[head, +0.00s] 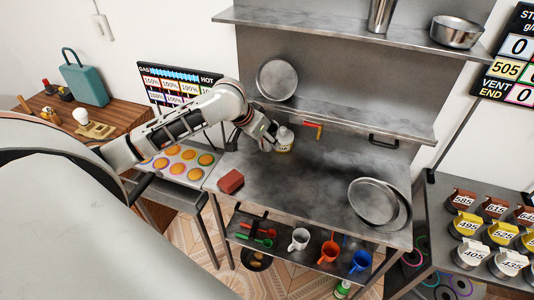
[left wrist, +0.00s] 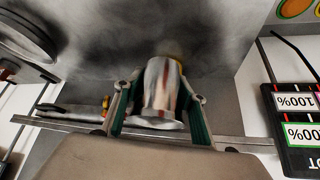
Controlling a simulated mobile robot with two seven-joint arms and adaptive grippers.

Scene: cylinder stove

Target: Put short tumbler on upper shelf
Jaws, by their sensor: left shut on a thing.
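In the left wrist view my left gripper (left wrist: 160,105) is shut on a short shiny metal tumbler (left wrist: 162,88), with one finger on each side. In the head view the same gripper (head: 272,136) is over the back left of the steel counter, below the lower shelf. My right gripper is not in view.
A lower wall shelf (head: 370,120) runs above the counter (head: 290,185), with a round pan lid (head: 277,79) at its left end. A red block (head: 230,181) and a round pan (head: 374,202) are on the counter. Mugs (head: 299,239) stand on a shelf underneath.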

